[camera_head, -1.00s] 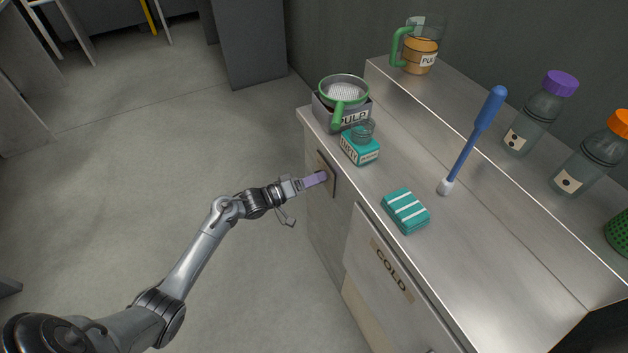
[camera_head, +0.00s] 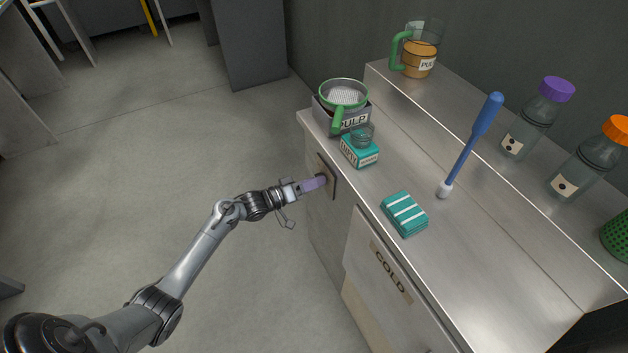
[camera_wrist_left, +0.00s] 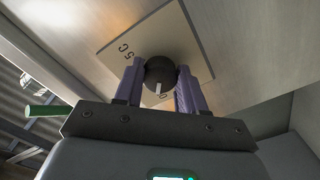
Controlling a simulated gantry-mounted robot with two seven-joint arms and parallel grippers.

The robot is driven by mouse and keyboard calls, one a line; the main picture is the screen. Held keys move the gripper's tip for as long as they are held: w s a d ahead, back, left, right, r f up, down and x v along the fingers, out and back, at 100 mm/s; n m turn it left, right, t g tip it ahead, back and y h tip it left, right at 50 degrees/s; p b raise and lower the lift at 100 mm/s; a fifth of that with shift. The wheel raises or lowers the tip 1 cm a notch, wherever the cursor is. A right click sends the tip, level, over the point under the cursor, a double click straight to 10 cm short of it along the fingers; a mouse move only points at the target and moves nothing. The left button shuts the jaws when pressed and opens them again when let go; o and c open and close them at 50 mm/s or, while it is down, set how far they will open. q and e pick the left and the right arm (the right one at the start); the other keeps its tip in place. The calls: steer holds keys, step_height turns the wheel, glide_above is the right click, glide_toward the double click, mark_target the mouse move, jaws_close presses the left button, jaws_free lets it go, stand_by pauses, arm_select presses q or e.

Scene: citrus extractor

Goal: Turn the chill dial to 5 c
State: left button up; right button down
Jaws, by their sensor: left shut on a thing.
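The white mark points down, near that second label. My left gripper (camera_head: 317,182) is shut on the knob, one purple finger on each side of it in the left wrist view. In the head view the fingers hide most of the knob. My right gripper is not in view.
On the counter above stand a green-rimmed strainer (camera_head: 343,95) on a grey PULP box, a teal box with a small jar, teal folded cloths (camera_head: 405,214) and a blue-handled brush (camera_head: 470,145). A COLD door (camera_head: 386,275) is right of the dial. The floor left of the cabinet is clear.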

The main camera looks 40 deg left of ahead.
arm_select(q)
steer(key=m+p, duration=0.2)
steer(key=m, duration=0.9)
steer(key=m+p, duration=0.2)
steer(key=m, duration=0.9)
steer(key=shift+w+a, duration=0.1)
steer(key=shift+a, duration=0.1)
stand_by(0.4)
steer(key=o, duration=1.1)
steer(key=shift+c, duration=0.2)
